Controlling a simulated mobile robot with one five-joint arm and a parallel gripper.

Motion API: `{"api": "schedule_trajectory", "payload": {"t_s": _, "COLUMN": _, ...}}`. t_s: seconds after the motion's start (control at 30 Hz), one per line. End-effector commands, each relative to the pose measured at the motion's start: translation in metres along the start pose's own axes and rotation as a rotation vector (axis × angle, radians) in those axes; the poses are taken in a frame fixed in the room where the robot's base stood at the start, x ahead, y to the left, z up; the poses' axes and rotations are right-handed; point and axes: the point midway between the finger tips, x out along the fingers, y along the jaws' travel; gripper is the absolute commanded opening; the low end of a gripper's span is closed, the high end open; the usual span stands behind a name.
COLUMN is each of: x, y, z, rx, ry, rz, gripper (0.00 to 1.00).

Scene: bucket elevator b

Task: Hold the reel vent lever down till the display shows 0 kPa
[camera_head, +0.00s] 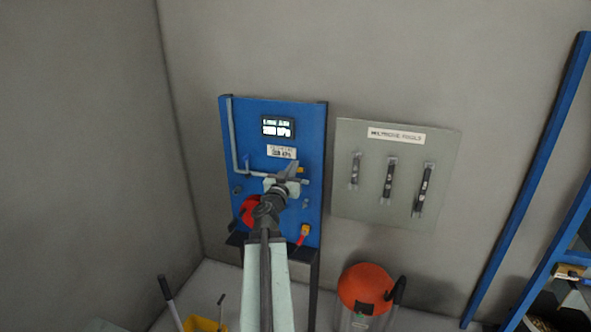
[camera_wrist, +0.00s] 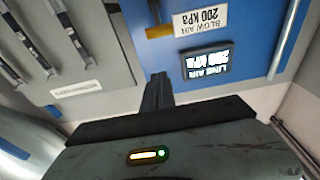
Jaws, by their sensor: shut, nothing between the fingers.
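The blue panel (camera_head: 270,110) on the wall carries a dark display (camera_head: 278,127) near its top. In the wrist view the display (camera_wrist: 206,61) is upside down and seems to read LINE AIR, about 200 kPa. The label below it (camera_head: 282,152) reads BLOW AIR 200 kPa in the wrist view (camera_wrist: 201,20). A yellow part (camera_head: 301,170) shows beside my gripper (camera_head: 291,172); it may be the vent lever. It also shows in the wrist view (camera_wrist: 160,31), ahead of the fingers (camera_wrist: 158,88). My gripper is shut and empty. My arm hides part of the panel.
A red round part (camera_head: 250,211) and a red-yellow handle (camera_head: 304,235) sit low on the panel. Right of it hangs a grey tool board (camera_head: 385,215) with several dark tools. An orange-topped vacuum (camera_head: 366,289) stands below. A blue rack (camera_head: 525,190) is far right.

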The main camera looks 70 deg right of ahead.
Motion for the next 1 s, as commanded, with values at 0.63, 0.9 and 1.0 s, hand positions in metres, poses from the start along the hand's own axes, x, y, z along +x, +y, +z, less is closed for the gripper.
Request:
{"api": "schedule_trajectory", "payload": {"t_s": 0.63, "x": 0.052, "y": -0.010, "z": 0.037, "rx": 0.002, "ry": 0.000, "rz": -0.015, "gripper": 0.00}}
{"api": "schedule_trajectory", "payload": {"t_s": 0.9, "x": 0.049, "y": -0.014, "z": 0.037, "rx": 0.002, "ry": 0.000, "rz": -0.020, "gripper": 0.00}}
{"api": "schedule_trajectory", "payload": {"t_s": 1.0, "x": 0.049, "y": -0.015, "z": 0.037, "rx": 0.002, "ry": 0.000, "rz": -0.020, "gripper": 0.00}}
